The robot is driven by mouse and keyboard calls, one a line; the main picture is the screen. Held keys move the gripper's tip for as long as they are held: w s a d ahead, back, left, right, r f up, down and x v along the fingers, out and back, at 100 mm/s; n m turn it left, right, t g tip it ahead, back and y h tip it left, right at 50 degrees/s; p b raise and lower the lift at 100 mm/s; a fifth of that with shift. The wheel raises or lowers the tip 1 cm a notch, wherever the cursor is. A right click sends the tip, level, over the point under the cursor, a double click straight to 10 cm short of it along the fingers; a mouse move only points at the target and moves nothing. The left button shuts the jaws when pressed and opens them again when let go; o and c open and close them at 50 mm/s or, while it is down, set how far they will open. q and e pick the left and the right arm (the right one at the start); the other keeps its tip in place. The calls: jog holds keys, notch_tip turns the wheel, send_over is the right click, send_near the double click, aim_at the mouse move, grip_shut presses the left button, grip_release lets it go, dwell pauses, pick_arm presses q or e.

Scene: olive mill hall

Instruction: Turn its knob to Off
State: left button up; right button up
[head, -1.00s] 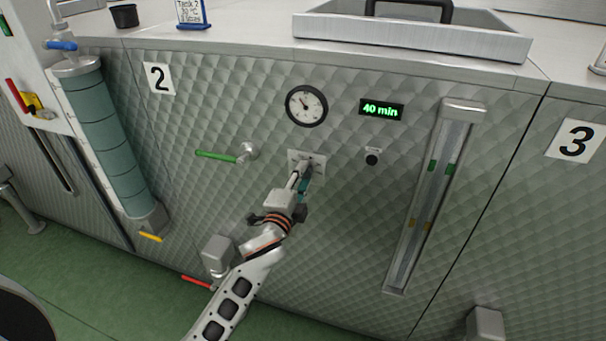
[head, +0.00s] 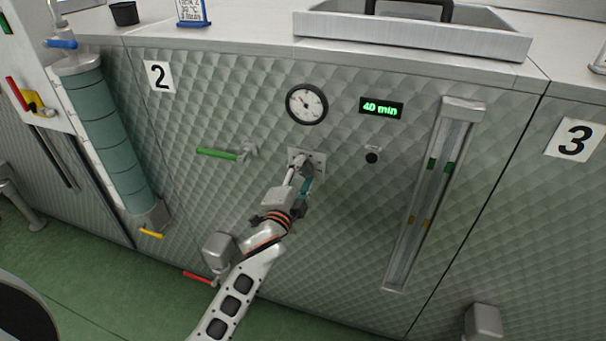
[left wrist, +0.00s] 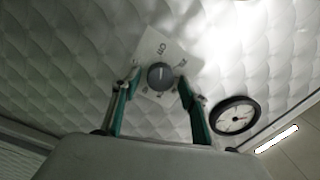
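The knob (left wrist: 160,75) is a round grey dial on a light square plate (left wrist: 166,55) with small printed labels around it, too small to read surely. In the head view the plate (head: 319,157) sits on the panel marked 2, below the round gauge, and my gripper mostly covers the knob. My left gripper (left wrist: 157,80) is open, with one teal finger on each side of the knob. A gap shows between the fingertips and the knob; I cannot tell whether either touches. In the head view the left gripper (head: 301,172) reaches up to the plate from below. My right gripper is not in view.
Near the plate are a gauge (head: 307,104), a green "40 min" display (head: 381,109), a black button (head: 372,157) and a green-handled valve (head: 217,153). A sight glass (head: 433,200) stands to the right. A red-handled valve (head: 198,278) is below left.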

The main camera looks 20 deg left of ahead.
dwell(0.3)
pick_arm(q)
jog(key=s, duration=1.2)
jog(key=shift+a, duration=0.2)
jog(key=s+f+n+g+h, duration=0.1)
jog(key=s+f+n+g, duration=0.2)
jog(key=s+f, duration=0.7)
jog(key=s+f+n+g+h, duration=0.1)
jog(key=s+f+n+g, duration=0.3)
jog(key=f, duration=1.2)
jog(key=s+n, duration=0.3)
jog(key=s, duration=0.3)
jog(key=shift+s+a, duration=0.3)
jog(key=shift+a, duration=0.1)
